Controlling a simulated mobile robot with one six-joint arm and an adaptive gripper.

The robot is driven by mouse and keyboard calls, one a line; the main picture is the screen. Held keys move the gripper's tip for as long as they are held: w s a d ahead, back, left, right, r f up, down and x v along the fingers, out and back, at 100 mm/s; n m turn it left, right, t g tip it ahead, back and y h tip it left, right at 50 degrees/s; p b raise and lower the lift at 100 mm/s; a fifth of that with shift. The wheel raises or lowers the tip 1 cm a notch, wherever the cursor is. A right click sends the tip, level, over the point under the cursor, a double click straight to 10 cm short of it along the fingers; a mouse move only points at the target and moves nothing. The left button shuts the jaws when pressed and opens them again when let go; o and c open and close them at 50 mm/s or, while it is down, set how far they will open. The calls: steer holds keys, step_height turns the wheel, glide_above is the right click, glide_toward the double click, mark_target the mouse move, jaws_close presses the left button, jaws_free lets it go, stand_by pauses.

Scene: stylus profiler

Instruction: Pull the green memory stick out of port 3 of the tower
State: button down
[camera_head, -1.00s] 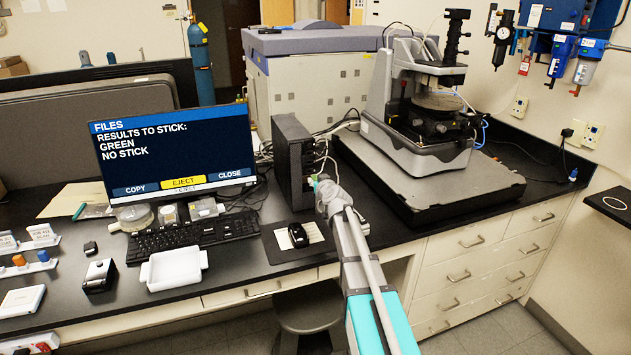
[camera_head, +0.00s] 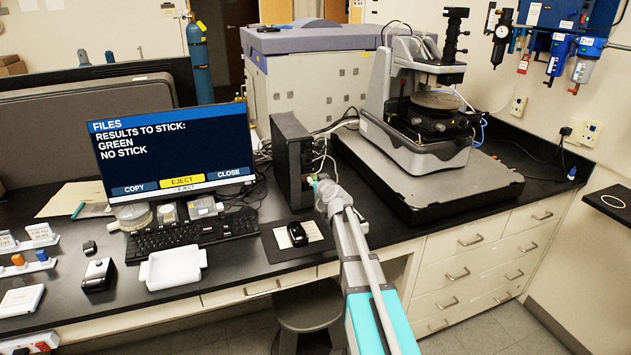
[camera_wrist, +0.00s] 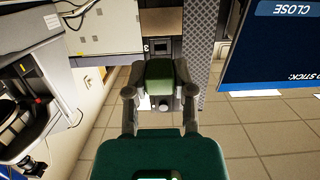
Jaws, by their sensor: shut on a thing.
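The tower (camera_head: 293,160) is a dark upright box standing right of the monitor. My gripper (camera_head: 316,184) is at its right-hand face, at port height. In the wrist view my gripper (camera_wrist: 160,92) is shut on the green memory stick (camera_wrist: 160,73), with a finger on each side. Just beyond the stick is a port (camera_wrist: 162,46) with a "3" beside it. I cannot tell whether the stick's plug is still inside the port. The monitor (camera_head: 175,150) reads "RESULTS TO STICK: GREEN" and "NO STICK", with EJECT highlighted yellow.
Cables run from the tower's side close to my gripper. The stylus profiler (camera_head: 425,110) stands on a dark slab (camera_head: 470,195) to the right. A mouse (camera_head: 298,234), a keyboard (camera_head: 195,232) and a white tray (camera_head: 173,266) lie on the bench in front. Open floor shows below.

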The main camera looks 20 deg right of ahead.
steer(key=shift+s+d+r+p, duration=0.1)
steer(key=shift+s+r+p, duration=0.4)
steer(key=shift+s, duration=0.3)
steer(key=shift+s+r+p, duration=0.4)
steer(key=shift+s+r, duration=0.05)
steer(key=shift+s, duration=0.35)
steer(key=shift+s+d+r+p, duration=0.1)
steer(key=shift+s+r+p, duration=0.4)
steer(key=shift+s, duration=0.3)
